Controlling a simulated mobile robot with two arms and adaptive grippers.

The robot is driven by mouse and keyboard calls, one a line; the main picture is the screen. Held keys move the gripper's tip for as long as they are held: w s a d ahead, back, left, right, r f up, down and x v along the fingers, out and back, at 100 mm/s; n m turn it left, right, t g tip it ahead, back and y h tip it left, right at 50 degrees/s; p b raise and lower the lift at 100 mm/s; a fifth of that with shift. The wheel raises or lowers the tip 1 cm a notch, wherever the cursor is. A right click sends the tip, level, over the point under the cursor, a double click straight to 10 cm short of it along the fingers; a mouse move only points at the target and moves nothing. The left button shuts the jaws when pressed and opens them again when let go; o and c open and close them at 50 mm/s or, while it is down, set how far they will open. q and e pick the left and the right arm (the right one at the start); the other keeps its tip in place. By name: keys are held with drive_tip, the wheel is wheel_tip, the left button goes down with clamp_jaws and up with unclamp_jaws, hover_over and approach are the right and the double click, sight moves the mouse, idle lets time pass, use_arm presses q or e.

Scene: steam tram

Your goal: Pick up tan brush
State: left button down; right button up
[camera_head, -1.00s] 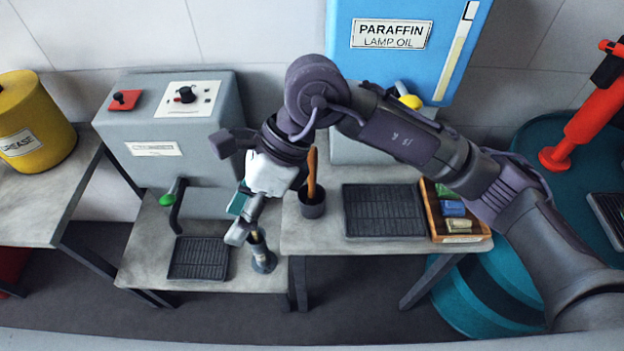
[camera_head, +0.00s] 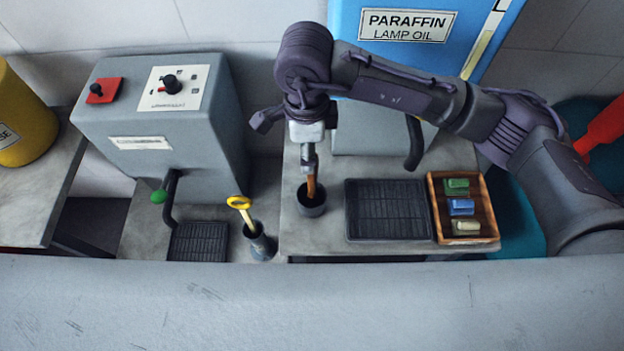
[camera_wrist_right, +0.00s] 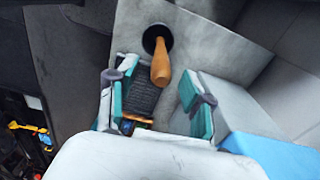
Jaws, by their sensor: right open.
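The tan brush (camera_head: 311,188) stands handle up in a small black cup (camera_head: 312,204) on the grey bench. My right gripper (camera_head: 309,160) is open and points down just above the handle, partly covering it in the head view. In the right wrist view, the brush handle (camera_wrist_right: 160,66) shows between and just beyond the fingertips of the open gripper (camera_wrist_right: 157,85), with free space on both sides. The brush's lower end is hidden in the cup. My left gripper is not in view.
A black ribbed tray (camera_head: 387,210) and a wooden box (camera_head: 489,214) of coloured blocks lie right of the cup. A yellow-handled tool (camera_head: 240,204) stands in a holder to the left. The blue paraffin tank (camera_head: 420,55) is behind.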

sight(312, 183)
drive_tip(key=shift+w+f, duration=0.1)
drive_tip(key=shift+f, duration=0.5)
drive_tip(key=shift+w+f, duration=0.1)
drive_tip(key=shift+f, duration=0.2)
drive_tip(key=f+p, duration=0.2)
drive_tip(key=f, duration=0.1)
drive_tip(key=f+p, duration=0.1)
drive_tip(key=f, duration=0.1)
drive_tip(key=shift+d+f, duration=0.2)
drive_tip(key=shift+d, duration=0.2)
drive_tip(key=c, duration=0.9)
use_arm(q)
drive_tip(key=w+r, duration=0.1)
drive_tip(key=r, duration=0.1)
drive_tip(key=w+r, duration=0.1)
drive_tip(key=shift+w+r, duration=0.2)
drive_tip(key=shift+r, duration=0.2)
use_arm(e)
clamp_jaws()
